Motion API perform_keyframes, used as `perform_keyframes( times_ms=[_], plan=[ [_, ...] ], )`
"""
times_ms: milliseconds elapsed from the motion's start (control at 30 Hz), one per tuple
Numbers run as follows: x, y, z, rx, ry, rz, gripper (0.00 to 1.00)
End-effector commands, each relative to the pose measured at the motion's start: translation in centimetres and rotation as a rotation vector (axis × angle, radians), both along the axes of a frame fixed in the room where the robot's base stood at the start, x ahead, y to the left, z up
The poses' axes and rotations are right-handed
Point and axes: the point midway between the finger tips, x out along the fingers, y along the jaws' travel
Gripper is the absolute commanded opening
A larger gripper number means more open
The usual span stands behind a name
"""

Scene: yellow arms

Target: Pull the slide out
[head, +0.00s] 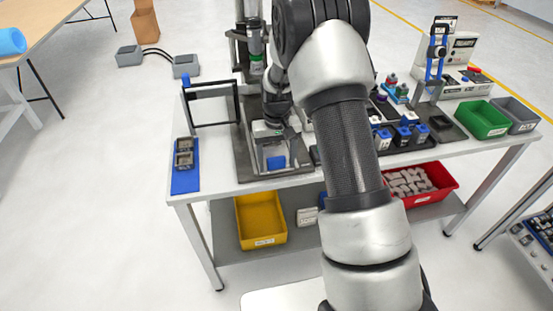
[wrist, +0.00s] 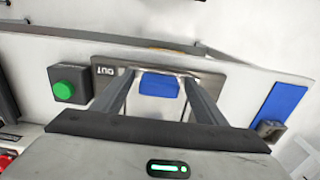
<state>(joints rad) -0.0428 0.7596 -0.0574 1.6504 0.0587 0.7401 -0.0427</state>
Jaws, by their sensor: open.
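The slide appears to be the grey metal plate (head: 293,163) on the bench, with a blue block (head: 276,162) at its front end. In the wrist view the blue block (wrist: 158,84) sits on the grey plate (wrist: 218,86), near an "OUT" label. My gripper (head: 275,140) is above and just behind the block in the head view. In the wrist view my gripper (wrist: 159,76) is open, with one finger on each side of the blue block and visible gaps to both. Whether the fingertips are level with the block I cannot tell.
A green button box (wrist: 69,86) stands beside the plate. A blue mat (head: 185,182) with grey parts lies at the bench's left. A black frame (head: 211,106) rises behind it. Dark trays with small parts (head: 405,133) fill the right. A yellow bin (head: 261,220) is below.

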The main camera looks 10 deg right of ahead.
Motion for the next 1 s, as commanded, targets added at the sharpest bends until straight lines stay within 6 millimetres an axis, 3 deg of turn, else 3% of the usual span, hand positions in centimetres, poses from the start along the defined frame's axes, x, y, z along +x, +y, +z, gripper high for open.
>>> perform_keyframes(
  times_ms=[233, 367, 800, 1000],
  plan=[
    [0.2, 0.0, 0.2, 0.000, -0.005, 0.000, 0.66],
    [0.3, 0.0, 1.3, 0.000, -0.009, 0.000, 0.66],
    [0.3, 0.0, 11.5, 0.000, -0.009, 0.000, 0.66],
    [0.2, 0.0, 15.3, 0.000, -0.005, 0.000, 0.66]
  ],
)
